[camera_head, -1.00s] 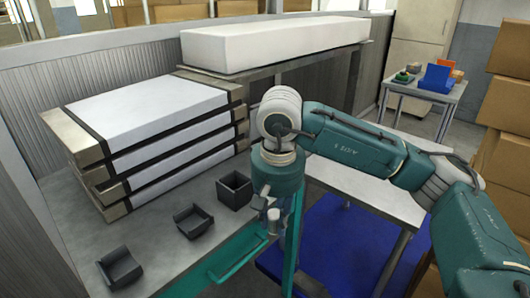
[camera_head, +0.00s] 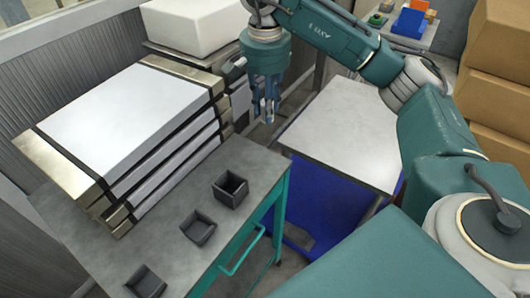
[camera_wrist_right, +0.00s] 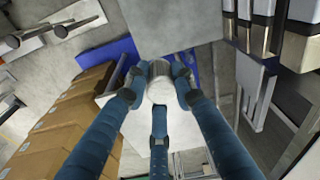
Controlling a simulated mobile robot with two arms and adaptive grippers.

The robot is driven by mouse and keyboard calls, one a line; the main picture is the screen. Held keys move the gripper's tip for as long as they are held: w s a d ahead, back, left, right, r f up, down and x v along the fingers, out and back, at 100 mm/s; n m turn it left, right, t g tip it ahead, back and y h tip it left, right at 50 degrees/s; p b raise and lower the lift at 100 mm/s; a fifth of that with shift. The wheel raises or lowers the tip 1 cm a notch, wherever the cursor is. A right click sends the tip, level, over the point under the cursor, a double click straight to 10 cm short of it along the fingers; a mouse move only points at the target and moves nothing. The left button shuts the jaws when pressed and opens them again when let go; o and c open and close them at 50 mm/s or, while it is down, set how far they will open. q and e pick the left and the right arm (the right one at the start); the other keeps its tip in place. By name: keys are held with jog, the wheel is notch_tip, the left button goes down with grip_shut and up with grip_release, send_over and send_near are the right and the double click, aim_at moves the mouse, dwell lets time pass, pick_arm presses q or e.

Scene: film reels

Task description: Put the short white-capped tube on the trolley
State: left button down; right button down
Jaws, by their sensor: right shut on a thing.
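My right gripper (camera_head: 267,112) points down in the head view, with its fingers in front of the gap between the grey worktop and the white-topped table. In the head view the fingers mostly hide the tube. A teal-framed unit with a grey top and side handle (camera_head: 160,222) looks like the trolley, but I cannot tell for certain. The held tube is clear of its top. My left gripper is not in view.
Several white cases (camera_head: 115,115) are stacked at the back left of the grey top. Three open black holders, including a square box (camera_head: 230,190), stand along it. A white-topped table (camera_head: 345,130) with a mostly bare surface stands at right. Cardboard boxes (camera_head: 495,100) stand far right.

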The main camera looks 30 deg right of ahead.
notch_tip(320, 180, down, 17)
jog(key=p, duration=0.2)
jog(key=shift+r+p, duration=0.1)
jog(key=shift+p, duration=0.25)
jog(key=c, duration=1.9)
grip_release()
jog(key=o, duration=0.5)
jog(key=shift+c, duration=0.2)
jog(key=r+b, duration=0.1)
jog(key=r, duration=0.3)
jog(key=r+b, duration=0.1)
jog(key=r, duration=0.3)
jog(key=r+b, duration=0.1)
jog(key=r, duration=0.3)
jog(key=shift+s+a, duration=0.25)
jog(key=shift+a, duration=0.1)
